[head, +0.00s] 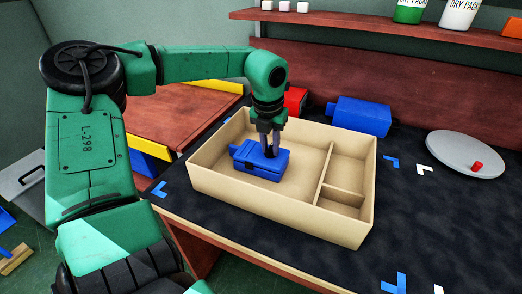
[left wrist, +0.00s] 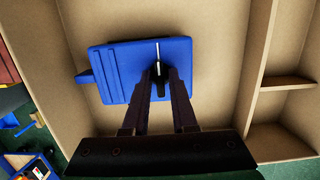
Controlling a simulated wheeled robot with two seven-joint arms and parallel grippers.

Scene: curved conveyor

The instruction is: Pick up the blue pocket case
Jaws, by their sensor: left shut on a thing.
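The blue pocket case (head: 262,170) is in the large left compartment of the tan divided tray (head: 255,199). In the left wrist view the case (left wrist: 122,72) shows as a blue block with ridges and a side tab. My left gripper (head: 269,151) points down over the case, and its fingers (left wrist: 160,88) are shut on a dark part at the middle of its top. I cannot tell whether the case rests on the tray floor or hangs just above it. My right gripper is not in view.
The tray's two small right compartments (head: 344,193) look empty. A larger blue box (head: 361,115) and a red object (head: 295,100) stand behind the tray. A grey round plate (head: 457,150) with a red piece (head: 477,166) lies to the right. The dark mat (head: 430,220) has free room.

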